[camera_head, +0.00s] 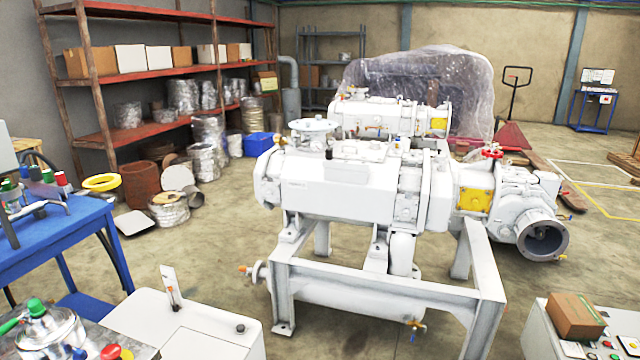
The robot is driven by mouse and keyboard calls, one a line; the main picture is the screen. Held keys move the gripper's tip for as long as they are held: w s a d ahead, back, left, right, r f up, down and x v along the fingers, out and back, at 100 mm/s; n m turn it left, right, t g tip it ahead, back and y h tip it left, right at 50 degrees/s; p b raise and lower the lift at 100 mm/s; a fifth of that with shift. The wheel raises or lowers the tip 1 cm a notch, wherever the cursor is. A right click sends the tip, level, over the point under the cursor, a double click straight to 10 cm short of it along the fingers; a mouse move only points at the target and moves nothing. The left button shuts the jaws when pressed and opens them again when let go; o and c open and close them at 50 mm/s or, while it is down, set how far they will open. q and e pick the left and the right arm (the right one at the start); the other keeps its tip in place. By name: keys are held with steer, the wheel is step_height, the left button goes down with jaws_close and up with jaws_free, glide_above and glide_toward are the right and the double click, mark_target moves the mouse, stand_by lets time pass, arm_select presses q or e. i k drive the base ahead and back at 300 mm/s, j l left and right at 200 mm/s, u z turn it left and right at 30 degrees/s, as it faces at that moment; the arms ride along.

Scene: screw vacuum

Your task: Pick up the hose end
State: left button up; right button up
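No hose end can be made out with certainty. A thin dark hose or cable (118,262) hangs at the right side of the blue bench (75,232) on the left, and its end is not clear. A large white vacuum pump machine (335,185) stands on a grey metal frame (390,282) in the middle. Its open round pipe flange (543,240) faces forward on the right. Neither of my grippers shows in the head view.
A white box-like unit (180,330) and a metal pot (50,330) stand at the front left. A cabinet with a cardboard box (576,315) is at the front right. Red shelving (165,75) lines the left wall. Open floor lies at the right.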

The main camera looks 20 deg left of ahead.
mark_target(23, 169)
steer(key=k+j, duration=0.3)
steer(key=k+j+u, duration=0.1)
steer(key=k+j, duration=0.2)
steer(key=j, duration=0.25)
steer(key=k+j, duration=0.3)
steer(key=j, duration=0.15)
steer(key=k+j, duration=0.1)
steer(key=j, duration=0.25)
steer(key=k+j+u, duration=0.1)
steer(key=j, duration=0.3)
steer(key=j+u, duration=0.1)
steer(key=j, duration=1.2)
steer(key=j+u, duration=0.1)
steer(key=j, duration=1.25)
steer(key=i+j+u, duration=0.1)
steer(key=j, duration=1.2)
